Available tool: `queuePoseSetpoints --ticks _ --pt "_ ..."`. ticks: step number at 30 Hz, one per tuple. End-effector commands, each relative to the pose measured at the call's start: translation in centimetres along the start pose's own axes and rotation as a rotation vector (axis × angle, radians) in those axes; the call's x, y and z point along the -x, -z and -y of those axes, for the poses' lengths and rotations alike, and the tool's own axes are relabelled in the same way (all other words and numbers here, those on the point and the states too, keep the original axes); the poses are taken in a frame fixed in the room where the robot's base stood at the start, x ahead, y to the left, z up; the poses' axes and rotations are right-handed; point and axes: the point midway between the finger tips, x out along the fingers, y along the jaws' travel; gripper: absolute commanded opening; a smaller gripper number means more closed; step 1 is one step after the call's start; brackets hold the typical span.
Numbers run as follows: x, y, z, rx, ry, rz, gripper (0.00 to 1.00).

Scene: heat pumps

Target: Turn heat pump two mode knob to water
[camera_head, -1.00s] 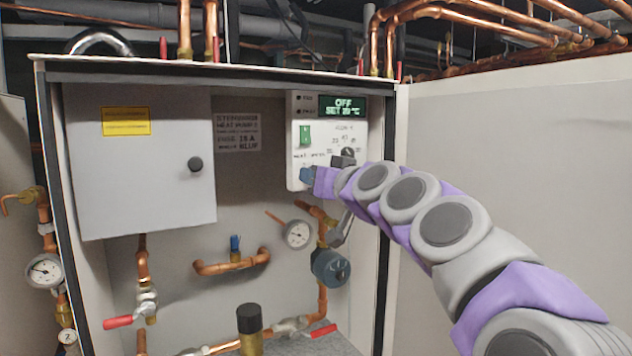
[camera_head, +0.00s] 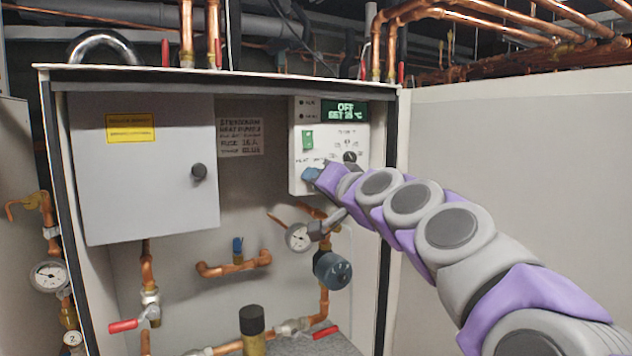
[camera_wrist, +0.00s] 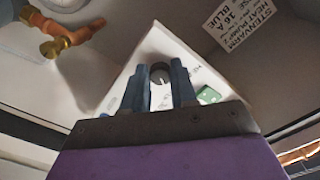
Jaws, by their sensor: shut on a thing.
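The white control panel (camera_head: 299,178) of heat pump 2 hangs in the open cabinet, with a green-lit display (camera_head: 345,111) reading OFF. My gripper (camera_head: 311,174) is at the panel's lower left, below the green switch (camera_head: 308,141), by the heat and water lettering. In the wrist view, the blue fingers of my gripper (camera_wrist: 159,89) are shut on the dark mode knob (camera_wrist: 160,74), one on each side. A light pointer line shows on the knob. The fingers hide the knob in the head view, and I cannot tell which label it points at.
Another dark knob (camera_head: 350,157) is right of my gripper on the panel. A pressure gauge (camera_head: 298,237) and a blue-grey pump (camera_head: 332,269) sit below. A grey box (camera_head: 145,190) with a round handle is at left. The cabinet's right edge (camera_head: 391,230) stands close to my arm.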

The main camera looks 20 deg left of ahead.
Motion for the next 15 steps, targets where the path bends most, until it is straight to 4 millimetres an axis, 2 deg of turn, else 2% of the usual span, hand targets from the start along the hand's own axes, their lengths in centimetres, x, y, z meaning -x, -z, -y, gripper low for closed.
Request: queuePoseSetpoints --ticks 10,11,15 --pt "0.15 0.37 -0.05 -0.004 0.000 -0.008 0.00" --pt "0.15 0.37 -0.06 -0.004 0.000 -0.008 0.28" --pt "0.13 0.29 -0.07 -0.003 0.000 -0.006 0.41"
